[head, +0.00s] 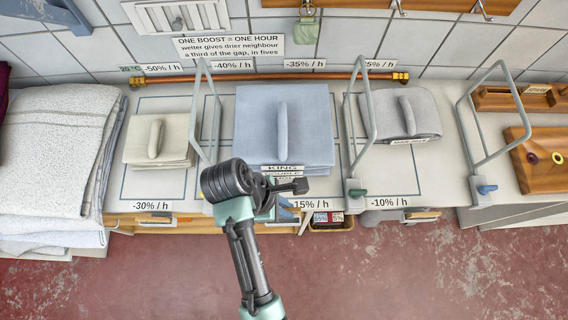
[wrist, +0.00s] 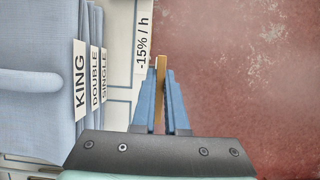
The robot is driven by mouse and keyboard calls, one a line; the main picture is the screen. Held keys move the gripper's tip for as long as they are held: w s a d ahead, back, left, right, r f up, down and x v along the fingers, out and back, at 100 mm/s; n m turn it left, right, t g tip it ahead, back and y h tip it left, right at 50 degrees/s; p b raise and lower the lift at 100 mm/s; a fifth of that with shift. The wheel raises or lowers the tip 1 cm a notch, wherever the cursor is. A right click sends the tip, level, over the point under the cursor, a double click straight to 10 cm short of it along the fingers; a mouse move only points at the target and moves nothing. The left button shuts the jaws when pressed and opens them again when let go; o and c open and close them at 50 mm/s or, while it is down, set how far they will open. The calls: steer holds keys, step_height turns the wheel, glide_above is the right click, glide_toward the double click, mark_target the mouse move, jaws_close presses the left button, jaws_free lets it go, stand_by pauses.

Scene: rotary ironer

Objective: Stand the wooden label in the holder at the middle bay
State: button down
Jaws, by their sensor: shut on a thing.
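My gripper (wrist: 161,92) is shut on a thin wooden piece, the wooden label (wrist: 160,66), seen edge-on between its blue fingers in the wrist view. In the head view my gripper (head: 286,207) hangs at the front edge of the middle bay, mostly behind my wrist; the label cannot be made out there. The middle bay holds a blue folded stack (head: 258,115) with a handle and tags reading KING, DOUBLE and SINGLE. The stack also shows in the wrist view (wrist: 35,45), left of my fingers. I cannot pick out the holder; my wrist covers part of the bay front.
Grey hoop frames (head: 365,110) stand beside the bays. A beige stack (head: 158,140) lies left, a grey stack (head: 405,115) right. A copper pipe (head: 270,77) runs along the back. A small box (head: 328,222) sits under the front edge. Red floor in front is clear.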

steer(key=shift+s+f, duration=0.2)
steer(key=shift+f, duration=4)
steer(key=shift+f, duration=0.15)
steer(key=c, duration=0.9)
jaws_free()
steer(key=shift+c, duration=0.2)
